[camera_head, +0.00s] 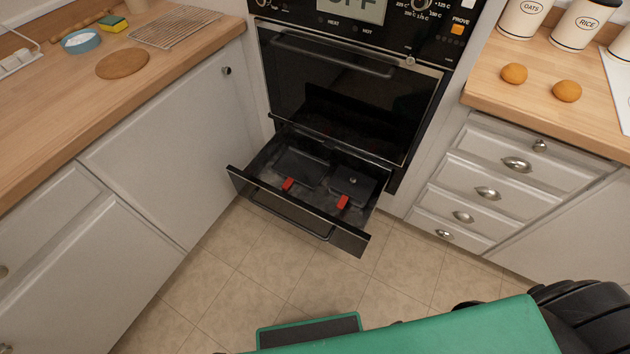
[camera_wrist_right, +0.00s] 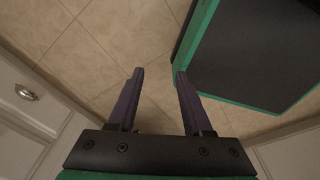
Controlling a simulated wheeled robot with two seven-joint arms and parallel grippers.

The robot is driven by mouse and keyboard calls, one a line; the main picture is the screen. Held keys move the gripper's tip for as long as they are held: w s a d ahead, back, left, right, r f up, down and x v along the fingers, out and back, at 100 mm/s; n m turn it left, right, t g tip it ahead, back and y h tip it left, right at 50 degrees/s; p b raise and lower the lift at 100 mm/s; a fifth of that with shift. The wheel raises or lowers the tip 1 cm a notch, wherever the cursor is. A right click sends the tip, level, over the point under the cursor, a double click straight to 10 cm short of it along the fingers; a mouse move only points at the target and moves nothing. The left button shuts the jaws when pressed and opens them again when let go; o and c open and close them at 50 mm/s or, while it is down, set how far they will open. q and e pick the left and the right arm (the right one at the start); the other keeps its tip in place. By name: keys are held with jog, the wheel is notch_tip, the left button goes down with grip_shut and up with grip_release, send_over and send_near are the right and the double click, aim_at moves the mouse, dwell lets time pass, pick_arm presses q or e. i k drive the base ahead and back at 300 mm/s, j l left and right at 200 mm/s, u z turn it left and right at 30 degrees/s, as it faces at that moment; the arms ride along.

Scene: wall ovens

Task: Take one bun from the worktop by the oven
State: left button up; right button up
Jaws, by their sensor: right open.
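Two round golden-brown buns lie on the right wooden worktop (camera_head: 545,112) beside the oven (camera_head: 345,85). One bun (camera_head: 514,74) is nearer the oven, and the other bun (camera_head: 567,91) is a little to its right. They are apart from each other. My right gripper (camera_wrist_right: 158,72) shows in the right wrist view, open with nothing between its fingers, pointing at the tiled floor. No bun is in that view. My left gripper is not in view.
An open drawer (camera_head: 300,222) with red-marked dark items juts out below the oven. Canisters (camera_head: 576,24) stand behind the buns, and a white sheet (camera_head: 618,85) lies right of them. The left worktop holds a wire rack (camera_head: 176,27) and round board (camera_head: 123,63).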

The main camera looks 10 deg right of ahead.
aim_at(565, 89)
jog(key=z, duration=1.8)
